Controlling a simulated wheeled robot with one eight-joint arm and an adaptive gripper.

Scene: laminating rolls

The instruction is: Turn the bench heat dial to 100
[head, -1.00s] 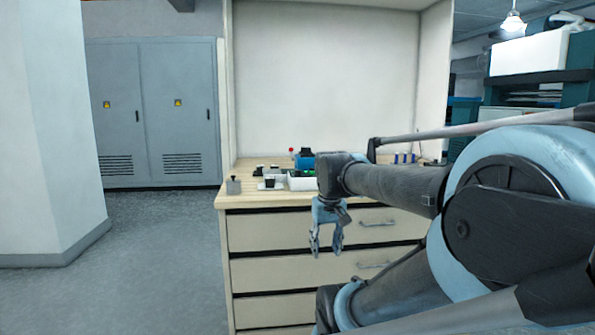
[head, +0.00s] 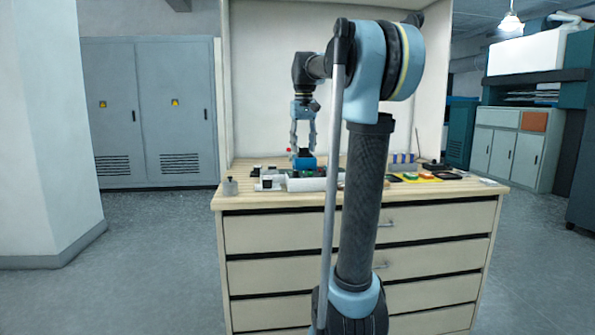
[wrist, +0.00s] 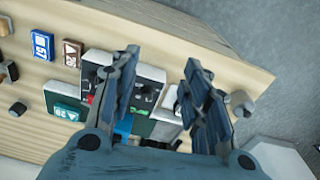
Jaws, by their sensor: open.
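My gripper (head: 302,148) hangs fingers-down over the back left part of the bench top (head: 430,195), just above a small blue unit (head: 306,163). Its two fingers are apart with nothing between them, as the wrist view also shows (wrist: 162,58). Between and behind the fingers in the wrist view is a dark unit with small round features (wrist: 148,92); the left finger covers part of it. I cannot tell which part is the heat dial, nor read any dial setting.
Left of the fingers in the wrist view lie a blue tile (wrist: 41,45), a brown tile (wrist: 72,53) and a teal tile (wrist: 66,113). A grey knobbed weight (head: 230,187) stands at the bench's left corner. Yellow and dark flat items (head: 425,177) lie on the right.

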